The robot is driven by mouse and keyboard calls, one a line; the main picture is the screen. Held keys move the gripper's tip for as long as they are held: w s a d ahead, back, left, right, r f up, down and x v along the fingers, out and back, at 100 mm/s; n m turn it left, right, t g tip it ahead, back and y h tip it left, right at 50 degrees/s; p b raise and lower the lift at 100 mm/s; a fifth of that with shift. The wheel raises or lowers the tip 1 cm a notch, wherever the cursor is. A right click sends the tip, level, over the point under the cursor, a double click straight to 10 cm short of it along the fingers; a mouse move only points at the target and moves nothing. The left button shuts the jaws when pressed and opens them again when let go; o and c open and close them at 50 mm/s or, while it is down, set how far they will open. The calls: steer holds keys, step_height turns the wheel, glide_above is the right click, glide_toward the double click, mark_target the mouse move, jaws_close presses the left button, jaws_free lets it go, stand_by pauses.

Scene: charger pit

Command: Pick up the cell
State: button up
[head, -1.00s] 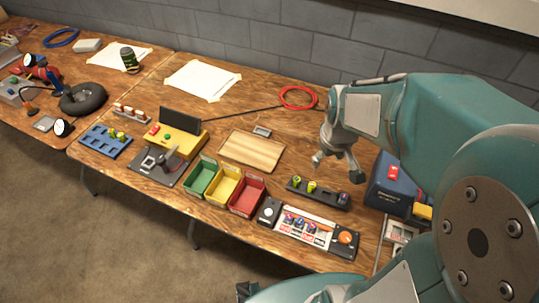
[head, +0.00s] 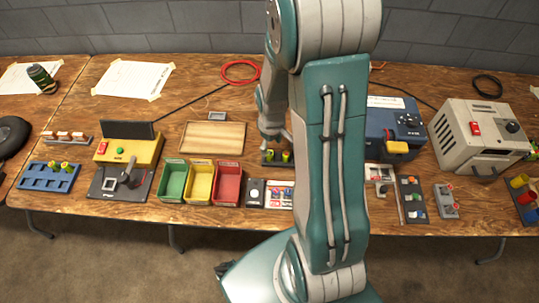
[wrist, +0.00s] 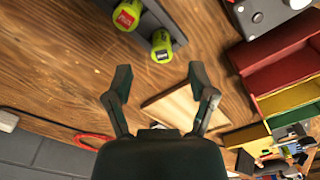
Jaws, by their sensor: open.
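Two yellow-green cells stand in a dark rack (wrist: 152,16), one with a red top (wrist: 127,14) and one with a dark top (wrist: 162,45). In the head view a cell (head: 286,156) in that rack shows just left of my forearm, which hides the rack's right part. My gripper (wrist: 160,85) is open and empty, its two fingers spread above the wood, apart from the cells. In the head view my gripper (head: 271,136) is partly hidden by my arm, just above and behind the rack.
A wooden board (head: 212,137) and green, yellow and red bins (head: 229,184) lie left of the rack. A blue holder (head: 48,177) carries more yellow-green cells at far left. A dark blue box (head: 394,128) and beige machine (head: 478,135) stand right.

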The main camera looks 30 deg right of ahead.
mark_target(269, 153)
steer(key=f, duration=0.4)
steer(key=shift+w+a, duration=0.2)
steer(key=shift+a, duration=0.1)
steer(key=shift+d+f, duration=0.2)
steer(key=shift+f, duration=0.45)
steer(key=shift+a, duration=0.1)
jaws_close()
